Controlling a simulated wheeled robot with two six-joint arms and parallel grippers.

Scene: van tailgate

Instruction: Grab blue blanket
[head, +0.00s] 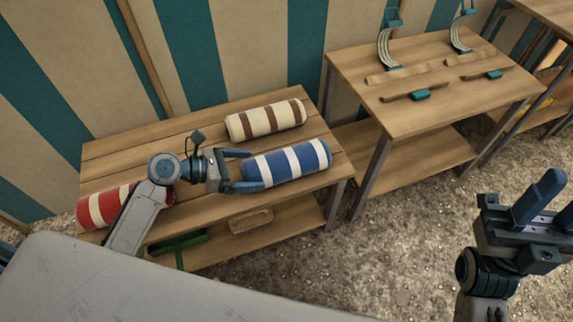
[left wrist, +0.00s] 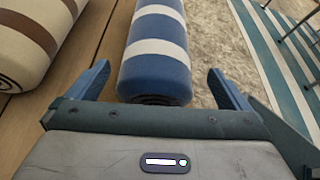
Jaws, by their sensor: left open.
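The blue blanket (head: 288,163) is a roll with white stripes, lying near the front right of the wooden table. My left gripper (head: 243,171) is open at the roll's left end, with its fingers pointing along the roll. In the left wrist view the blue blanket (left wrist: 157,60) lies ahead, its near end between the two open fingers (left wrist: 160,88), with a gap on each side. My right gripper (head: 540,205) is at the lower right of the head view, away from the table, its fingers pointing up. I cannot tell whether it is open.
A cream roll with brown stripes (head: 265,120) lies behind the blue one. A red and white roll (head: 104,207) lies at the table's left end, partly behind my left arm. A second wooden table (head: 425,62) with bow-like items stands to the right. Gravel ground is open in front.

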